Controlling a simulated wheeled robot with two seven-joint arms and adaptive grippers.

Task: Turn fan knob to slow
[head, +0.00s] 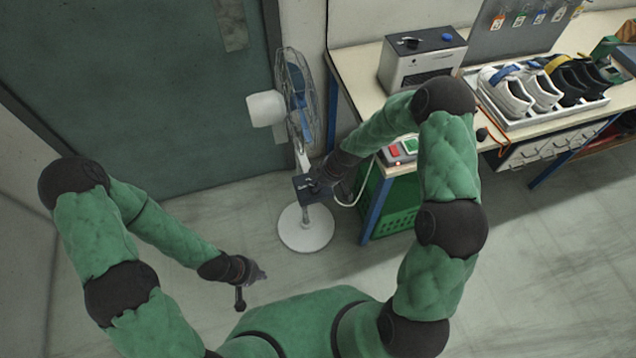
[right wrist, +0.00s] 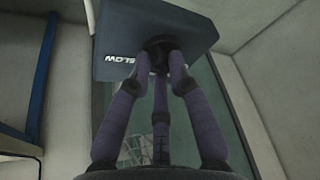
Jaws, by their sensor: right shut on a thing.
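The standing fan (head: 295,95) has a caged head, a white pole and a round white base. Its dark control box (head: 308,190) sits partway up the pole. In the right wrist view the box (right wrist: 120,40) carries the word SLOW, upside down, left of the black knob (right wrist: 158,41). My right gripper (right wrist: 160,56) is shut on the knob, with its fingers around it. The fingers partly cover the knob, and its pointer direction cannot be made out. My left gripper (head: 256,278) is low over the floor at lower left, away from the fan; its opening is unclear.
A workbench (head: 362,85) stands right of the fan, with a grey machine (head: 420,60) and a tray of shoes (head: 540,112). A green crate (head: 390,212) is under the bench, near my right arm. Open floor lies left of the fan.

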